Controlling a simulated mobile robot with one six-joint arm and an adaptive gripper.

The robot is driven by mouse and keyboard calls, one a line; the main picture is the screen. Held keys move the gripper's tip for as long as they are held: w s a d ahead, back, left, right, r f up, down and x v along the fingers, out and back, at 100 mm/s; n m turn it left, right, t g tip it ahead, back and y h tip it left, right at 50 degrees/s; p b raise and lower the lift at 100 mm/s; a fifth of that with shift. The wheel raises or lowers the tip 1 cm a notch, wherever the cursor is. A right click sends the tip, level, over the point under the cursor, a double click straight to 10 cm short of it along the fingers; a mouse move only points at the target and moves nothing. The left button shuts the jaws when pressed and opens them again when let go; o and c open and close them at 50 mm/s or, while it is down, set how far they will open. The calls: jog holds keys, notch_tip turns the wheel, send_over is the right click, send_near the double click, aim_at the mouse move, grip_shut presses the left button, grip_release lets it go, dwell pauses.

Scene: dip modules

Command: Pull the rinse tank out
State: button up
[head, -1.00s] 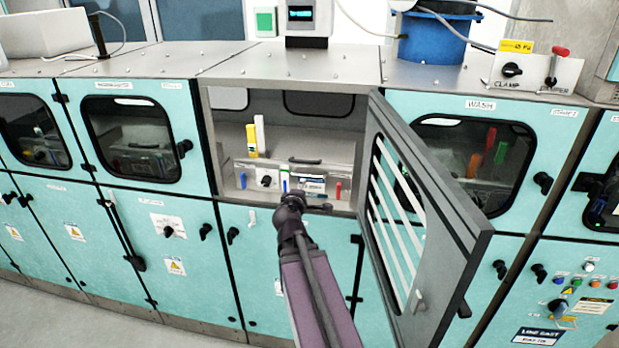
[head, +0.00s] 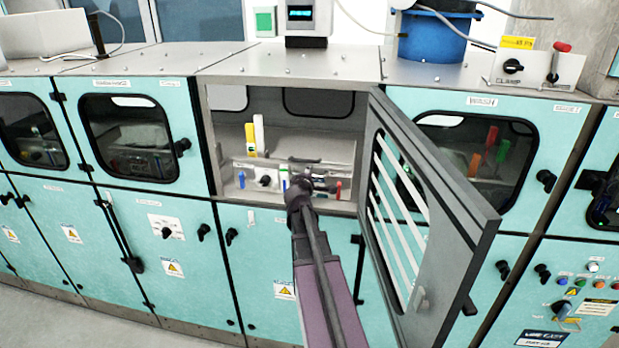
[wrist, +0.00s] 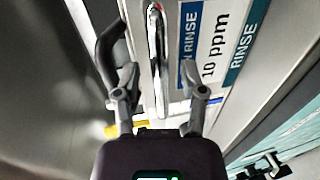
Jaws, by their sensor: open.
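The rinse tank, a grey metal unit (head: 348,176), sits inside the open bay in the head view, with small knobs and levers along its front. In the wrist view a panel labelled RINSE, 10 ppm (wrist: 213,48) lies right of my gripper (wrist: 163,90). My gripper is open. A chrome bar (wrist: 156,50) shows between the fingers' lines, just beyond the tips. A black curved handle (wrist: 108,45) is beside the left finger; I cannot tell whether they touch. In the head view my gripper (head: 305,183) is at the tank front and hides part of it.
The bay's grey-framed door (head: 475,235) stands open to the right of my arm. Yellow (head: 250,138) and white (head: 259,132) levers stand up at the tank's left. Closed teal cabinets flank the bay. A blue bucket (head: 435,38) stands on top.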

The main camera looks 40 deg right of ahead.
dwell(0.3)
jog(key=shift+w, duration=0.1)
grip_shut()
jog(key=shift+a, duration=0.1)
